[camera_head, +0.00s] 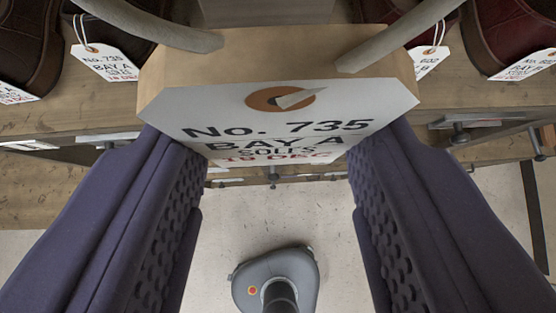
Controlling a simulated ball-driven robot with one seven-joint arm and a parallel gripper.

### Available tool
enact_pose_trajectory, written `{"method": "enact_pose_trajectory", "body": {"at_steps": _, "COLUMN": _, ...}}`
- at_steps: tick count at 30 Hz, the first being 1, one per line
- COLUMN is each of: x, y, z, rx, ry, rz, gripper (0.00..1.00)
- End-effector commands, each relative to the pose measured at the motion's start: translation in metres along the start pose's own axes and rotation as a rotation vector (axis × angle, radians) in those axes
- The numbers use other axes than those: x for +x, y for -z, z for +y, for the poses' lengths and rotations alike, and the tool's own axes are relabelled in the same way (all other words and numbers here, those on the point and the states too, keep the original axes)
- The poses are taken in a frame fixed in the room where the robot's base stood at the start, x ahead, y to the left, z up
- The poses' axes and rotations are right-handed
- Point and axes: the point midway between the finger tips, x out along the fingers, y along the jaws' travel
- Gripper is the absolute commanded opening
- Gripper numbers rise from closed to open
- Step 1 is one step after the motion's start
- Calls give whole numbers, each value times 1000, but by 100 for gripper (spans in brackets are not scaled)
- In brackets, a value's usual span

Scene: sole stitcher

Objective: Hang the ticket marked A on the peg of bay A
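A large white ticket (275,115) reads "No. 735 BAY A" with red print below. It is close to the camera, centred between the two dark purple fingers of my gripper (278,160). The fingers stand apart and flank its lower part, and it looks held there; the exact contact is hidden. Its orange eyelet (262,99) has a pale pointed piece in it, perhaps cord. A tan body (280,55) as wide as the ticket shows behind it. Small metal pegs, one at right (458,133), stick out below the bench edge; bay A's peg is not identifiable.
Wooden benchwork (70,125) runs across behind the ticket. Dark shoes stand at upper left (25,45) and upper right (510,35), with white tickets on cords (105,63). Pale open floor (335,240) shows below, with my base on it.

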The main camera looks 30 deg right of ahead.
Motion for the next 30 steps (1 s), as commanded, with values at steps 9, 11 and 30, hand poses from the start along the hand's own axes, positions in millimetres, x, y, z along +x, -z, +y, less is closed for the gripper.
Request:
{"method": "enact_pose_trajectory", "body": {"at_steps": 9, "x": 17, "y": 15, "z": -2, "rx": 1, "ry": 1, "rz": -1, "gripper": 11}}
{"method": "enact_pose_trajectory", "body": {"at_steps": 11, "x": 20, "y": 18, "z": -2, "rx": 0, "ry": 1, "rz": 0, "gripper": 11}}
{"method": "enact_pose_trajectory", "body": {"at_steps": 30, "x": 38, "y": 16, "z": -3, "rx": 1, "ry": 0, "rz": -6, "gripper": 11}}
